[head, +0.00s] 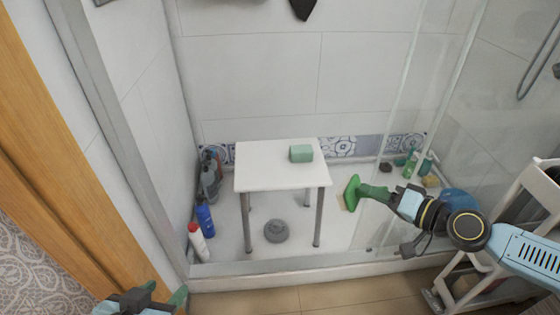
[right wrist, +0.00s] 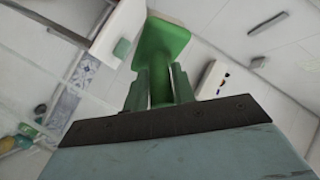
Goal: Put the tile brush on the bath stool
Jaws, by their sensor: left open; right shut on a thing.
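The green tile brush (head: 352,192) is held by my right gripper (head: 376,193), to the right of the bath stool and apart from it. In the right wrist view the brush (right wrist: 160,45) sticks out from between the two green fingers (right wrist: 159,82), which are shut on its handle. The bath stool (head: 262,178) has a white square top and grey metal legs, and stands in the shower. My left gripper (head: 158,298) is open at the bottom left edge, partly cut off, far from the stool.
A green block (head: 301,154) lies on the stool's far right part; most of the top is bare. A grey round thing (head: 276,231) lies under the stool. Bottles (head: 204,217) stand at the left wall. A glass panel (head: 408,90) and a white cart (head: 535,200) are on the right.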

